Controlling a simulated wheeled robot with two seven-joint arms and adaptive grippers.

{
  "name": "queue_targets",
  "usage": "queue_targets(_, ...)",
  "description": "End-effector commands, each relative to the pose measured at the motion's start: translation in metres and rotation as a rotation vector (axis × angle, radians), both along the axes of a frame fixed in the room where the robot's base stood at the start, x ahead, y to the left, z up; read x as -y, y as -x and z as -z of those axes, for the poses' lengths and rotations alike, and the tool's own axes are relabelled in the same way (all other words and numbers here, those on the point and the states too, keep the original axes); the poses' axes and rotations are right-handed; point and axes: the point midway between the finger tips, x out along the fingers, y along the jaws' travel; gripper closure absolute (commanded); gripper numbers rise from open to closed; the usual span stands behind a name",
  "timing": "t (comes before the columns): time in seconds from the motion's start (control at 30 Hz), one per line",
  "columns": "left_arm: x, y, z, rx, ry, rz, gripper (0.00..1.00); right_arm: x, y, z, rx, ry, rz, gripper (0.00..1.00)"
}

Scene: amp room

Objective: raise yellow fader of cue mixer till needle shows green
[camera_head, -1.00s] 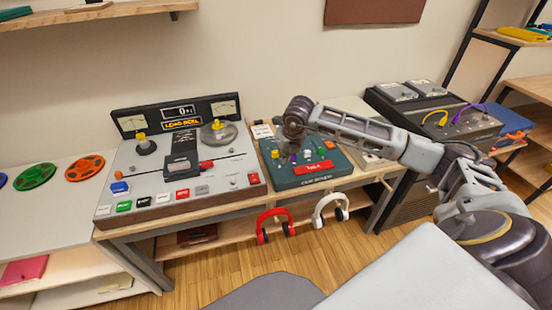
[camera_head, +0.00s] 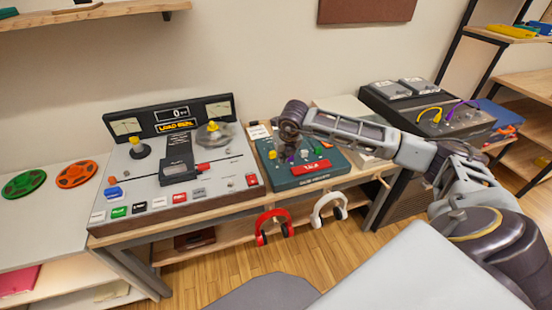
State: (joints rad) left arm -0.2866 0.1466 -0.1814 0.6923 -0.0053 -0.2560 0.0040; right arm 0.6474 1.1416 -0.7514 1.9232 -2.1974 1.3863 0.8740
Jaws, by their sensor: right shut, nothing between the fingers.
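The cue mixer (camera_head: 318,180) is a dark green panel with a red label on the wooden desk, in the middle of the head view. Its yellow fader cap (camera_head: 272,155) shows at the left of several coloured caps, with a purple one (camera_head: 291,156) to its right. My right gripper (camera_head: 287,141) is shut and empty, pointing down over the back left part of the mixer, close to the yellow cap. I cannot tell whether it touches the cap. I cannot make out the mixer's needle; the gripper and arm cover part of the panel. My left gripper is out of view.
A tape deck (camera_head: 220,185) with two meters and coloured buttons stands left of the mixer. A black unit (camera_head: 440,115) with yellow and purple cables stands at the right. Red headphones (camera_head: 262,237) and white headphones (camera_head: 318,219) hang below the desk's front edge.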

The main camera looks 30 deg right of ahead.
Motion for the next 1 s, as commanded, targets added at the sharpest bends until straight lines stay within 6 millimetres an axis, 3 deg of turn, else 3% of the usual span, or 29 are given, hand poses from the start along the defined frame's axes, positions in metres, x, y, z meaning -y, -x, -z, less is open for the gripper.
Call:
queue_targets(0.63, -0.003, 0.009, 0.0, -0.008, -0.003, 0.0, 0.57, 0.007, -0.03, 0.077, -0.001, -0.001, 0.001, 1.0)
queue_targets(1.0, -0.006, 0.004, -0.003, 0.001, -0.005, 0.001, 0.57, 0.014, -0.058, 0.075, 0.001, -0.001, 0.001, 1.0)
